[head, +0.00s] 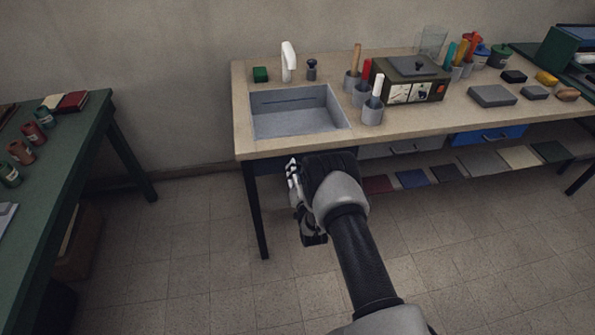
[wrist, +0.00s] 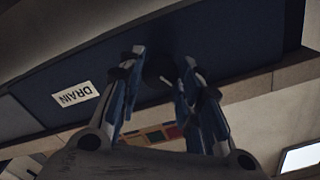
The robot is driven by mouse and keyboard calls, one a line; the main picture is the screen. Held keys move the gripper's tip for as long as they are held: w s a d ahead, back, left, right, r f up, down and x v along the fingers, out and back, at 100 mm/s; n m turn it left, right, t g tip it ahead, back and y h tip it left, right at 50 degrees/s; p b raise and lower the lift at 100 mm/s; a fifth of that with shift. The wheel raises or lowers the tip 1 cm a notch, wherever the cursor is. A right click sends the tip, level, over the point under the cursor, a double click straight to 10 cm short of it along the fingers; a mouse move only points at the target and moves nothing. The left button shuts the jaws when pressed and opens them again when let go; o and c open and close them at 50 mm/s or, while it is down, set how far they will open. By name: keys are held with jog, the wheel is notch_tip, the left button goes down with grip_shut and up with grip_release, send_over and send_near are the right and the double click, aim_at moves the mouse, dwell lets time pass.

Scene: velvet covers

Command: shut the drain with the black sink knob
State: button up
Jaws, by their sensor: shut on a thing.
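The sink (head: 290,118) is a grey basin set in the left end of the wooden bench. A dark blue panel (wrist: 235,38) is on the bench front below it, with a white DRAIN label (wrist: 75,95), upside down in the wrist view. My gripper (wrist: 163,60) is at this panel, its two fingers on either side of a dark round thing, the black sink knob (wrist: 159,68), and shut on it. The knob is dim and partly covered by the fingers, so its turn cannot be read. In the head view my wrist hides the knob and most of the panel.
A white tap (head: 288,62) and a small dark knobbed post (head: 311,70) stand behind the sink. Several cups with tools and a dark box (head: 411,80) stand to its right. A low shelf (head: 470,165) runs under the bench.

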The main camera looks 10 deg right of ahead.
jog(key=shift+c, duration=0.6)
jog(key=shift+n, duration=0.3)
jog(key=n, duration=1.7)
jog(key=shift+n, duration=0.3)
jog(key=o, duration=1.1)
